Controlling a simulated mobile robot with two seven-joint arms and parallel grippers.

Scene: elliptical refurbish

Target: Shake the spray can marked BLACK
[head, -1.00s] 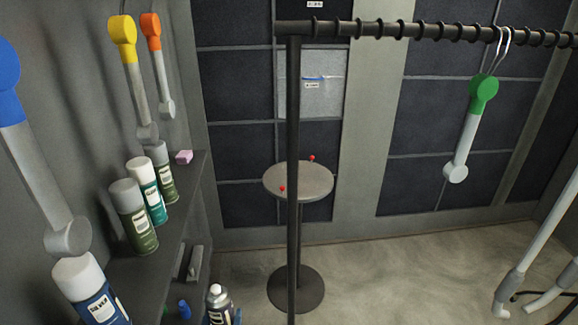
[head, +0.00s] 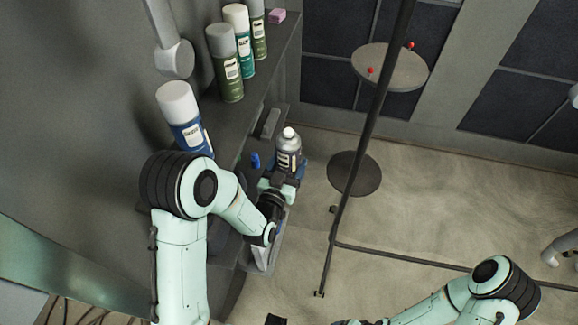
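A dark spray can (head: 288,155) with a pale cap and a white label stands upright on the lower shelf at the left; its label is too small to read. My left gripper (head: 282,182) is at the can's lower part, on the near side. Its fingers overlap the can's base, and I cannot tell whether they are closed on it. My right arm comes in at the bottom right. A dark tip at the bottom edge may belong to my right gripper (head: 277,320), mostly cut off.
The upper shelf holds a blue can with a white cap (head: 184,118), a grey-capped green can (head: 224,65), a teal can (head: 243,40) and another green can (head: 258,30). A blue item (head: 255,160) is left of the dark can. A black rack post (head: 368,130) and round stool (head: 389,67) stand right.

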